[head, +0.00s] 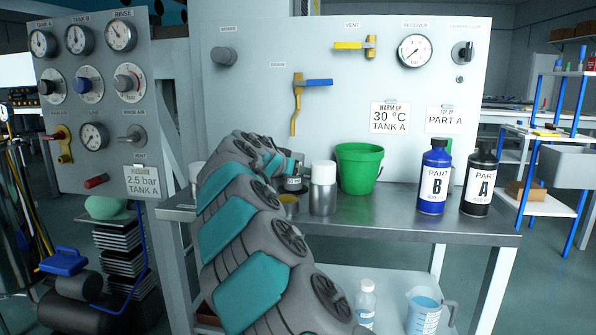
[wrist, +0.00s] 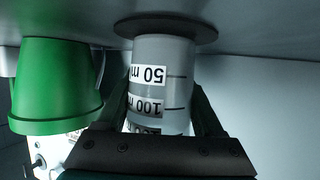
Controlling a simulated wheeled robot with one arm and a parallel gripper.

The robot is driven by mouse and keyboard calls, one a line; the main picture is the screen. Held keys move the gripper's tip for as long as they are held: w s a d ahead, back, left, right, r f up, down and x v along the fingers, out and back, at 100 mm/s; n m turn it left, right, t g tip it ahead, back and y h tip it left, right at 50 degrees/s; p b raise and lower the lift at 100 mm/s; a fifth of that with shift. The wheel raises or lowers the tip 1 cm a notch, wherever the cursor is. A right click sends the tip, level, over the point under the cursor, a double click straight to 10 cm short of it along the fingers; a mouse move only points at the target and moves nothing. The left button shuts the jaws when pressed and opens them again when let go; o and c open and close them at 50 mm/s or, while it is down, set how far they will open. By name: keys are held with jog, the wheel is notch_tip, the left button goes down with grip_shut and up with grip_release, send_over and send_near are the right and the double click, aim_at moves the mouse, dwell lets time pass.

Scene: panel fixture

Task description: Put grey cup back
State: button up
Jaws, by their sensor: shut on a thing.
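The grey cup (wrist: 163,62) is translucent with upside-down 50 ml and 100 labels in the wrist view. My gripper (wrist: 162,112) has its two dark fingers on either side of it and is shut on it. A dark round disc (wrist: 165,27) lies at the cup's base end, against the grey surface. I cannot tell whether the disc is part of the cup or separate, or whether the cup bears on the bench. In the head view my arm hides the gripper and much of that spot.
A green bucket (head: 359,168) stands on the metal bench (head: 400,205), close beside the cup in the wrist view (wrist: 62,85). A white-topped canister (head: 323,190) stands beside my arm. Blue bottle B (head: 434,180) and black bottle A (head: 479,185) stand right. A gauge panel (head: 250,95) rises behind.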

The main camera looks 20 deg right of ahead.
jog(key=shift+f, duration=0.15)
jog(key=o, duration=1.4)
jog(key=shift+r, duration=0.25)
jog(key=b+v, duration=0.1)
jog(key=v, duration=1.1)
